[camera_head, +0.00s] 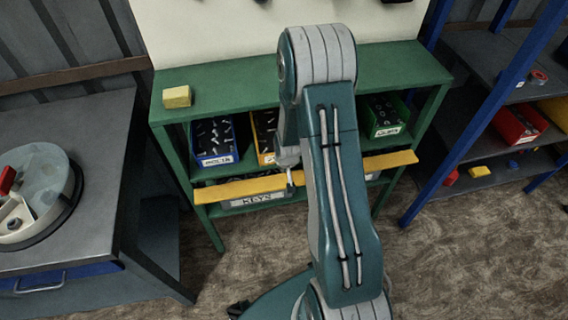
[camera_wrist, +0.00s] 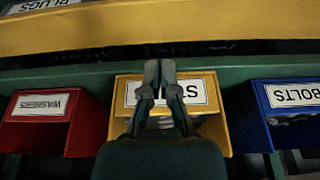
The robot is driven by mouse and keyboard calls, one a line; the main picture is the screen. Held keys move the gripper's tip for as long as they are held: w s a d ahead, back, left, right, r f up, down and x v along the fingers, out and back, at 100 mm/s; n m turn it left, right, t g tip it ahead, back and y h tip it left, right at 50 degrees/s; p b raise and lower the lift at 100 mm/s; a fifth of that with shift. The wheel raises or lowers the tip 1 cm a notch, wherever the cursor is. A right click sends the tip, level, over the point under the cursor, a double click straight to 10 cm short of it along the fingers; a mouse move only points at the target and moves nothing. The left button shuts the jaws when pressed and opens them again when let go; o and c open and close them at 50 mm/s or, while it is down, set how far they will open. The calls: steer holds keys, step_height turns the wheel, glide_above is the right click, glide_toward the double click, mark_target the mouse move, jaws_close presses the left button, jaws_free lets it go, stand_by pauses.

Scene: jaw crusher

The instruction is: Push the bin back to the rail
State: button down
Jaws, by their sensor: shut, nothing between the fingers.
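A yellow bin (camera_head: 267,158) stands on the upper shelf of the green rack, partly hidden behind my arm. The wrist view shows the front of this yellow bin (camera_wrist: 205,128), with a white label partly covered by my fingers. The yellow rail (camera_head: 390,160) runs across the front of the rack, below the bins in the head view; it crosses the top of the wrist view (camera_wrist: 200,25). My gripper (camera_wrist: 160,66) is shut and empty, in front of the label; I cannot tell whether it touches the bin.
A red washers bin (camera_wrist: 38,125) shows in the wrist view. A keys bin (camera_head: 256,200) sits below. A workbench (camera_head: 105,110) stands left, a blue-posted shelf (camera_head: 450,120) right.

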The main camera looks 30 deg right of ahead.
steer(key=w, duration=0.1)
steer(key=w+f, duration=0.2)
steer(key=shift+w+d, duration=0.25)
steer(key=shift+d, duration=0.05)
steer(key=shift+w+d, duration=0.2)
steer(key=shift+w, duration=0.25)
steer(key=shift+w+d+r, duration=0.1)
steer(key=shift+w+d, duration=0.15)
steer(key=shift+w, duration=0.65)
steer(key=shift+w+d, duration=0.25)
steer(key=shift+w, duration=0.65)
